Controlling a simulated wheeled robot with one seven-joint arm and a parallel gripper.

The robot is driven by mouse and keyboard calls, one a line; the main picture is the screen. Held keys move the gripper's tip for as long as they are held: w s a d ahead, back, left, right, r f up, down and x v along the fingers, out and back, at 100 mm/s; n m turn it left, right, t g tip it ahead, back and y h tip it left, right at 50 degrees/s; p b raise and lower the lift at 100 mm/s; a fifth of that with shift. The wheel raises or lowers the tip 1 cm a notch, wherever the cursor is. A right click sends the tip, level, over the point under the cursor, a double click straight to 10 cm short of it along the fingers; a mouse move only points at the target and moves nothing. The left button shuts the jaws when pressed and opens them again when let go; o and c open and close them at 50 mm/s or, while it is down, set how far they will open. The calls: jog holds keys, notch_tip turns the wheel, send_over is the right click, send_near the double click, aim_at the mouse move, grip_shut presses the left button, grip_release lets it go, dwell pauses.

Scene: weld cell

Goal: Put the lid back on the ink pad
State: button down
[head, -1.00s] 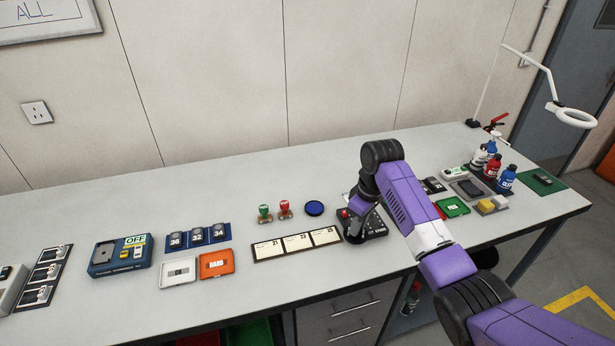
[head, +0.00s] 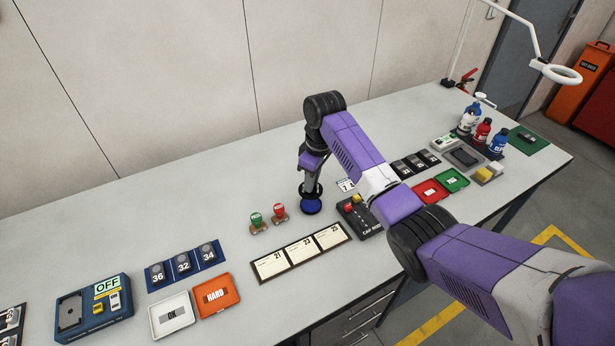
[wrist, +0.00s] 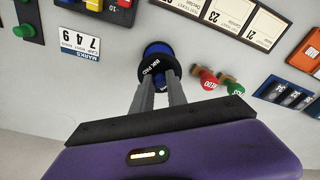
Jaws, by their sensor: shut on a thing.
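The ink pad (head: 311,207) is a round blue pad on the bench, right of two small stamps. Its black round lid (head: 311,191) is in my gripper (head: 312,182), just over the pad and covering its far part in the head view. In the wrist view my gripper (wrist: 160,83) is shut on the lid (wrist: 152,70), which bears the white words INK PAD. The blue pad (wrist: 157,48) shows past the lid's edge there. I cannot tell whether lid and pad touch.
A green stamp (head: 257,222) and a red stamp (head: 279,212) stand close on the left. A card strip (head: 301,256) lies in front. A dark control box (head: 357,214) and a MARKS card (wrist: 80,45) are on the right. The bench behind is clear.

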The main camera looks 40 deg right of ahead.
jog(key=shift+f+b, duration=1.95)
jog(key=shift+f, duration=1.05)
jog(key=shift+p, duration=0.6)
jog(key=shift+f+p, duration=0.15)
jog(key=shift+p, duration=0.2)
dwell(0.5)
jog(key=c, duration=0.8)
grip_release()
jog(key=shift+o, duration=0.2)
